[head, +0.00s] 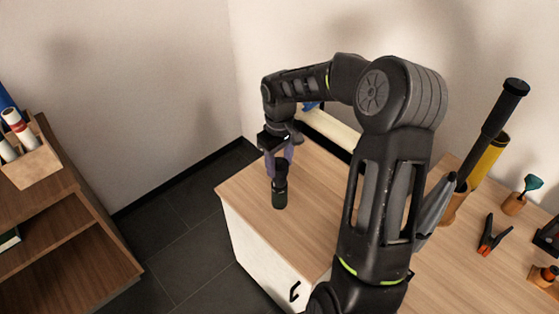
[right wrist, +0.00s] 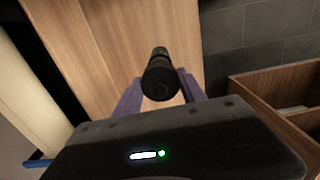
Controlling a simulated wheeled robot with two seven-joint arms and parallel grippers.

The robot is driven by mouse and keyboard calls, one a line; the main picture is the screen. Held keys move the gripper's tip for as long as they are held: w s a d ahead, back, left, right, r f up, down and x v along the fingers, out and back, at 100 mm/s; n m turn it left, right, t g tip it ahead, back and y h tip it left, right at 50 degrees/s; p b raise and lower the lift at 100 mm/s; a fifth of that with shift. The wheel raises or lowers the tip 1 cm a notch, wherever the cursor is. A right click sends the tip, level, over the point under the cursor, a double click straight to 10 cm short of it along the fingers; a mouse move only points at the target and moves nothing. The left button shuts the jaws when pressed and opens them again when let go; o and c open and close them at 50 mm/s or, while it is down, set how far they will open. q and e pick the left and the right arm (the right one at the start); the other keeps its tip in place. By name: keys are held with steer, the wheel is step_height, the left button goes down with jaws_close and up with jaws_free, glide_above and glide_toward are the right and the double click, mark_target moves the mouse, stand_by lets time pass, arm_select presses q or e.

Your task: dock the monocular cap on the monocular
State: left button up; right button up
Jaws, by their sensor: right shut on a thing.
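My right gripper (head: 278,168) points down over the left part of the wooden tabletop. Its purple fingers are shut on the black monocular cap (head: 281,164), whose round near face shows between the fingers in the right wrist view (right wrist: 160,86). The dark monocular (head: 279,194) stands upright on the tabletop directly below the cap. In the right wrist view a narrower part of the monocular (right wrist: 159,52) shows beyond the cap. The two look in line and touching or nearly so; I cannot tell whether the cap is seated. My left gripper is not in view.
On the tabletop (head: 312,190) to the right stand a yellow tube with a black rod (head: 492,133), an orange-black clamp (head: 492,236) and small wooden holders (head: 513,204). A shelf unit (head: 75,235) stands at the left. The tabletop around the monocular is clear.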

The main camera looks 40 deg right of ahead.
mark_target(280, 165)
steer(key=shift+f+b, duration=0.65)
steer(key=shift+f, duration=0.6)
steer(key=shift+f+b, duration=0.35)
steer(key=shift+f, duration=0.3)
stand_by(0.7)
steer(key=o, duration=1)
steer(key=shift+o, duration=0.2)
steer(key=shift+r, duration=0.1)
steer(key=shift+s+r+p, duration=0.1)
steer(key=shift+r+p, duration=3.95)
steer(key=shift+r, duration=1.4)
